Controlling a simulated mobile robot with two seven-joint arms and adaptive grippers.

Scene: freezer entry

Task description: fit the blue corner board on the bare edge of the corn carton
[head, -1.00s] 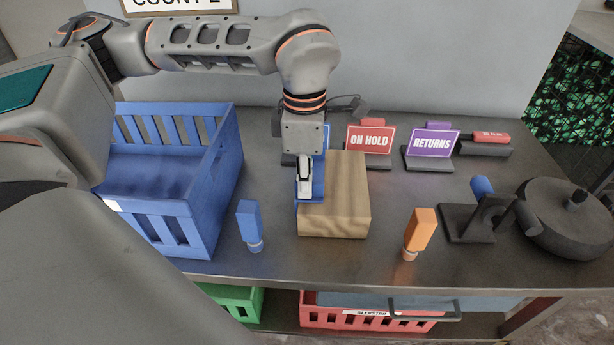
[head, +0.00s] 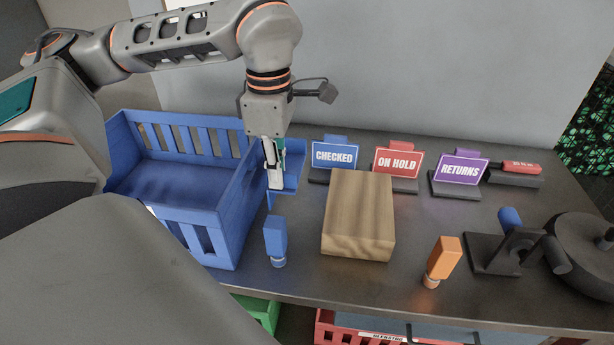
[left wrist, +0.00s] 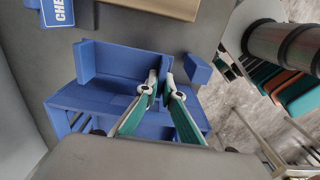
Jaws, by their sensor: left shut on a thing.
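The carton (head: 360,215) is a plain tan-brown box on the grey bench in the head view; no corn label shows. My left gripper (head: 273,182) is shut on the blue corner board (head: 292,177), an L-shaped piece, left of the carton and beside the blue crate. A clear gap separates board and carton. In the left wrist view the corner board (left wrist: 115,62) extends left from the fingertips (left wrist: 163,92), and the carton (left wrist: 165,5) shows only at the top edge. The fingers hide part of the board. My right gripper is not in view.
The blue crate (head: 215,213) stands close on the left. A blue bottle-like item (head: 275,240) and an orange one (head: 443,258) stand at the front. CHECKED (head: 334,155), ON HOLD (head: 398,162) and RETURNS (head: 459,169) signs stand behind. A dark tape-dispenser-like device (head: 510,250) is right.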

